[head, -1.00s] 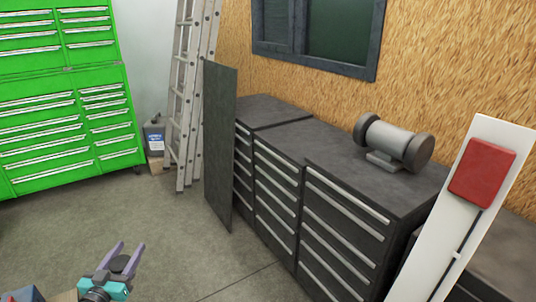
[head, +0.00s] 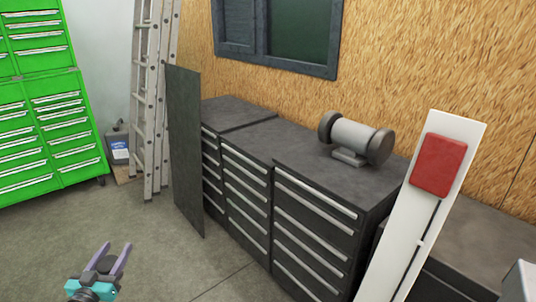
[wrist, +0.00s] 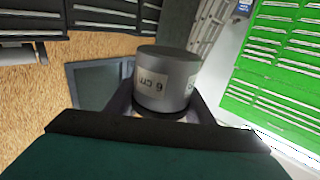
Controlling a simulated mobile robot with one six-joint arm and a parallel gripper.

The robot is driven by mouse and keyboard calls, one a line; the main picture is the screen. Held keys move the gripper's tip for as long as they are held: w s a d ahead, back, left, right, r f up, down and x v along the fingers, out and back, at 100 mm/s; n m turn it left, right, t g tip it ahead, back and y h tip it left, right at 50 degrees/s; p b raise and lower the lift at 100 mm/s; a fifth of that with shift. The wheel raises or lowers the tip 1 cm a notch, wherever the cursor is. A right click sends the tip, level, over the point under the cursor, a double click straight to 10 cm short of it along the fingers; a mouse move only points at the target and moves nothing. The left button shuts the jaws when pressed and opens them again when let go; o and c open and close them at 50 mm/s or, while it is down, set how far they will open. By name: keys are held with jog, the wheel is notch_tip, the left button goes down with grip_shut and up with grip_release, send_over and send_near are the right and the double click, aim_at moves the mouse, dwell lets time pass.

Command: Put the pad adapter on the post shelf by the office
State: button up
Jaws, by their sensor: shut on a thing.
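The pad adapter (wrist: 163,82) is a short grey cylinder with a dark top and a pale label that seems to read 6 cm. My gripper (head: 115,252) is at the lower left of the head view, with purple fingers and a teal body. In the wrist view its dark fingers are shut on the adapter from both sides. The adapter is held clear of the floor; its lower part is hidden by my gripper. I cannot make out a post shelf or an office in these frames.
Dark drawer cabinets (head: 240,178) line the chipboard wall, with a bench grinder (head: 354,139) on top. A dark panel (head: 184,150), a ladder (head: 152,100) and a green tool chest (head: 50,135) stand left. A white board (head: 408,225) leans right. The floor (head: 60,240) is open in front.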

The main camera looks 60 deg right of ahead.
jog(key=s+d+r+m+g+h+p, duration=0.1)
jog(key=s+d+r+m+g+p, duration=0.25)
jog(key=d, duration=0.95)
jog(key=s+d+r+g+h+p, duration=0.15)
jog(key=s+d+r+p, duration=0.35)
jog(key=d, duration=0.7)
jog(key=s+d+r+m+g+h+p, duration=0.1)
jog(key=s+d+m+g+p, duration=0.3)
jog(key=d, duration=0.9)
jog(key=s+d+r+m+g+p, duration=0.1)
jog(key=s+d+r+g+p, duration=0.1)
jog(key=s+d, duration=0.5)
jog(key=s+d+r+m+g+y+p, duration=0.1)
jog(key=s+d, duration=0.6)
jog(key=s, duration=0.7)
jog(key=s+d+r+m+g+p, duration=0.1)
jog(key=s+d+r+g+p, duration=0.2)
jog(key=s+d+p, duration=0.3)
jog(key=s+d+g, duration=0.1)
jog(key=s, duration=0.4)
jog(key=shift+r+y, duration=0.2)
jog(key=shift+y, duration=0.15)
jog(key=shift+d+f+m+b, duration=0.2)
jog(key=shift+d+m+b, duration=0.05)
jog(key=shift+b, duration=0.9)
jog(key=b, duration=0.2)
jog(key=d+b, duration=0.1)
jog(key=b, duration=0.2)
jog(key=shift+w+f, duration=0.1)
jog(key=shift+w, duration=0.2)
